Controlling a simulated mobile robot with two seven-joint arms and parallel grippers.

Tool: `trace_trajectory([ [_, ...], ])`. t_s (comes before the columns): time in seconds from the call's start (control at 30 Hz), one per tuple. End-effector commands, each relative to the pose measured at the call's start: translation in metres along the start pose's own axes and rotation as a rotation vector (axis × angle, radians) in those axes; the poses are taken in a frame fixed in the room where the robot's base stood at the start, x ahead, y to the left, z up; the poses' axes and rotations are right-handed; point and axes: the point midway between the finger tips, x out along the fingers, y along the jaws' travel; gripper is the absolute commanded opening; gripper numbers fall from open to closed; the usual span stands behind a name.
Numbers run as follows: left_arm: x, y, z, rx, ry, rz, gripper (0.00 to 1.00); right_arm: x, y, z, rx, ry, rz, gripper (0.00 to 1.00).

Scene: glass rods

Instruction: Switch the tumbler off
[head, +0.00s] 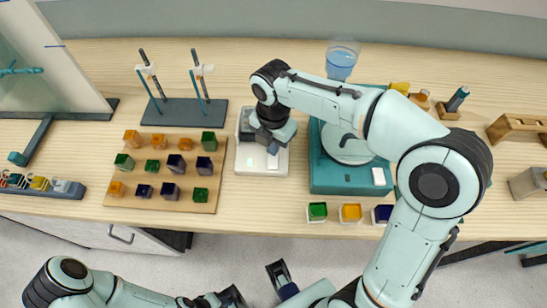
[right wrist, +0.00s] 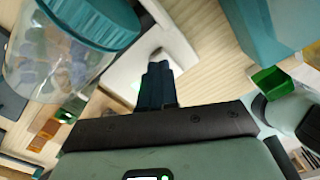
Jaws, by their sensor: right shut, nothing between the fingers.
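The tumbler has a flat white base (head: 250,161) on the table, left of the teal machine. Its clear jar with a teal lid (right wrist: 88,22) and coloured glass pieces inside shows close up in the right wrist view. In the head view my right gripper and wrist hide much of it. My right gripper (head: 272,146) is shut and empty, pointing down over the white base. In the right wrist view its closed fingertips (right wrist: 157,66) are close to a pale raised part of the base; I cannot tell whether they touch. My left gripper (head: 233,297) is low in the head view, its jaws unclear.
A teal machine (head: 328,184) stands right of the tumbler. A wooden board (head: 130,209) with several coloured cubes lies to the left, with a dark rod stand (head: 180,113) behind it.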

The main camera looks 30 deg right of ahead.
Motion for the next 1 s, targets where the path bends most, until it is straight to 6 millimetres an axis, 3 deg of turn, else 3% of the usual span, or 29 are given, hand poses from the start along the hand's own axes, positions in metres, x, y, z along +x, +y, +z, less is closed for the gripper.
trace_trajectory([
  [1.0,0.006,-0.002,0.000,-0.001,-0.002,-0.001,0.43,0.010,0.000,0.000,0.000,0.000,-0.001,0.00],
])
